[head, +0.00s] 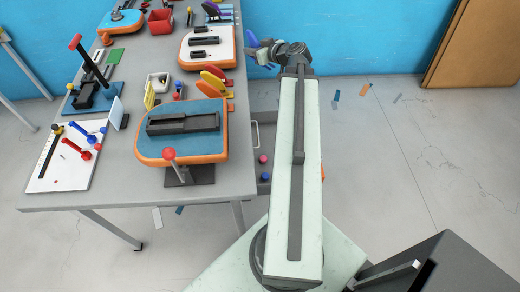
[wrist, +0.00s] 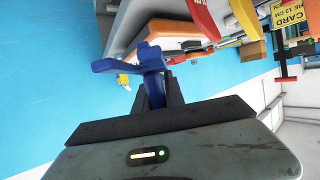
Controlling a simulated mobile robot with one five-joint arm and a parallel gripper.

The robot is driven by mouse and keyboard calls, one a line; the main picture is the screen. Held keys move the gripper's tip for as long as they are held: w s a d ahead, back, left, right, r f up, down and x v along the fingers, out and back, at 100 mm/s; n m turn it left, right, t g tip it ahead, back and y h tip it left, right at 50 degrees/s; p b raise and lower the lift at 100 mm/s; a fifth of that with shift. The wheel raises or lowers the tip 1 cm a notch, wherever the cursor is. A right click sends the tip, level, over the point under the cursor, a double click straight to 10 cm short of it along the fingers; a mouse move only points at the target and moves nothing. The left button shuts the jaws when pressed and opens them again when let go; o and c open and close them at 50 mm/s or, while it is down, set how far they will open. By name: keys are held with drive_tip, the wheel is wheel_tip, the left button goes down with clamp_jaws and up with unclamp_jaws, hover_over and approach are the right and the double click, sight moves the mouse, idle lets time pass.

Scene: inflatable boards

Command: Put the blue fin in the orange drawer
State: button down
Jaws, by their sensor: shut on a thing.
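My gripper (head: 264,54) is raised beyond the table's right edge, in front of the blue wall. In the wrist view its jaws (wrist: 168,95) are shut on the blue fin (wrist: 153,62), which sticks out past the fingertips. The fin also shows as a small blue shape in the head view (head: 251,40).
The grey table (head: 110,190) carries orange-edged boards (head: 182,157), red and yellow fins (head: 214,82), a red bin (head: 160,21) and a tool sheet (head: 62,158). A dark box (head: 455,270) stands at bottom right. The floor right of my arm is mostly clear.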

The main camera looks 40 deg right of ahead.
drive_tip(key=shift+w+a, duration=0.1)
drive_tip(key=shift+a, duration=0.15)
drive_tip(key=s+d+f+y+b, duration=0.1)
drive_tip(key=s+f+b, duration=0.1)
drive_tip(key=f+b, duration=1.3)
drive_tip(key=s+d+f+n+b, duration=0.1)
drive_tip(key=s+d+f+b, duration=0.1)
drive_tip(key=f+b, duration=1.3)
drive_tip(key=shift+s+n+y, duration=0.3)
drive_tip(key=shift+s+y, duration=0.05)
drive_tip(key=shift+y, duration=0.05)
drive_tip(key=b, duration=1.1)
hover_over(264, 133)
wheel_tip(264, 133, down, 11)
drive_tip(key=shift+w+f, duration=0.1)
drive_tip(key=shift+f, duration=0.05)
drive_tip(key=c, duration=1.4)
unclamp_jaws()
